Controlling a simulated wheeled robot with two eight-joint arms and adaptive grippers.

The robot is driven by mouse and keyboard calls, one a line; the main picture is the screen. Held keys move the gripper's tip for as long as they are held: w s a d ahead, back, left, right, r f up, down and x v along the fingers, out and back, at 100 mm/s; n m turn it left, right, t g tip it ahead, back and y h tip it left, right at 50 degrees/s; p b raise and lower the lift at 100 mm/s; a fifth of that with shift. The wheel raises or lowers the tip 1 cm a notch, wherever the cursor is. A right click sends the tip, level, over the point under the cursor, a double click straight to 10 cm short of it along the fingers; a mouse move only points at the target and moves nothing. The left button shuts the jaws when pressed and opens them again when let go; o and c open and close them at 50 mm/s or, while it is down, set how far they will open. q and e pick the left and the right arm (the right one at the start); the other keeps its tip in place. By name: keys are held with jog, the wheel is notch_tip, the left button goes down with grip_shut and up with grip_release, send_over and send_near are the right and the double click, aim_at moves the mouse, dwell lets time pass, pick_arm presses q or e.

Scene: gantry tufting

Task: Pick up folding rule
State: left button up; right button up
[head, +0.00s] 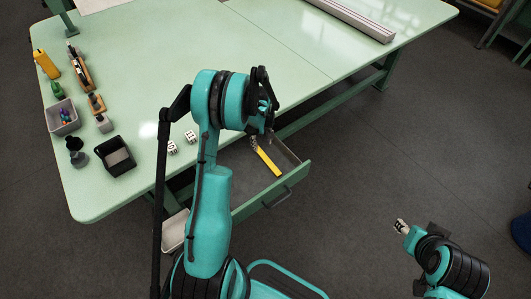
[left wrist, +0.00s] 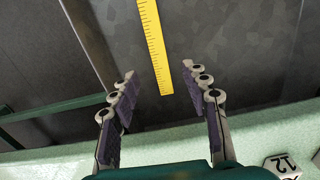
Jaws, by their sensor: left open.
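The folding rule (head: 267,162) is a yellow strip with dark markings lying in the open drawer (head: 242,207) below the table's front edge. In the left wrist view the yellow rule (left wrist: 156,45) runs down from the top edge and ends between the fingertips in the picture. My left gripper (head: 263,112) is over the drawer's back part, at the table edge. It also shows in the left wrist view (left wrist: 159,74), open and empty, with the rule beyond it. My right gripper (head: 408,232) is low at the right; its fingers are too unclear to read.
The pale green table (head: 130,80) has white numbered cubes (head: 190,136) near its front edge. A black bin (head: 116,157), a grey bin (head: 62,117) and several tools stand at the left. A long metal profile (head: 350,18) lies at the back right.

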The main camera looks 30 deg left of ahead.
aim_at(263, 155)
pick_arm(q)
notch_tip(263, 155, down, 2)
jog(key=shift+s+f+b, duration=0.1)
jog(key=shift+b, duration=0.25)
jog(key=f, duration=0.1)
jog(key=f+b, duration=0.1)
jog(key=f, duration=0.1)
jog(key=f+b, duration=0.1)
jog(key=f, duration=0.1)
jog(key=shift+d+f, duration=0.2)
jog(key=shift+d, duration=0.1)
jog(key=shift+r, duration=0.1)
grip_shut()
